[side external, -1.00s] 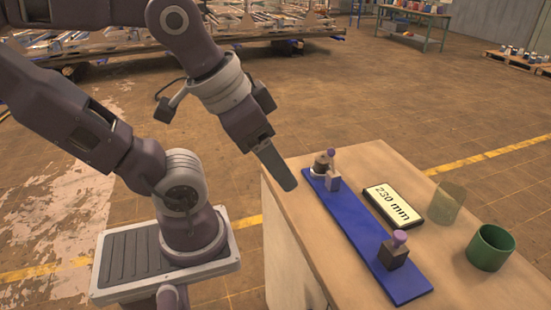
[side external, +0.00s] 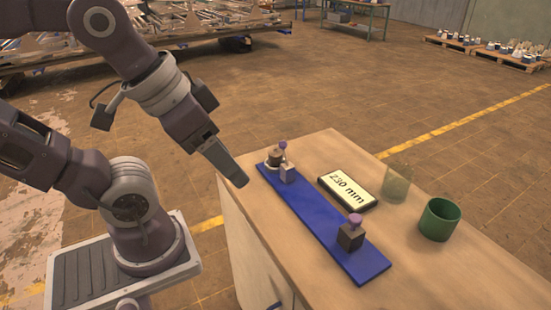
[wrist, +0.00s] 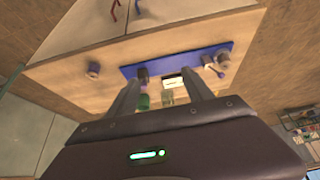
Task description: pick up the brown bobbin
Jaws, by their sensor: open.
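In the wrist view a small brown, spool-like piece (wrist: 93,68), probably the bobbin, stands on the bare wood beyond the left end of the blue strip (wrist: 190,57). I cannot make it out in the side view. Another brown round piece (side external: 275,153) sits on a pale disc at the far end of the blue strip, beside a purple-knobbed clamp (side external: 286,172). My gripper (side external: 240,181) hangs beside that end, apart from everything. In the wrist view my gripper (wrist: 160,78) has its two fingers spread with nothing held between them.
A dark block with a purple knob (side external: 351,235) stands at the strip's near end.

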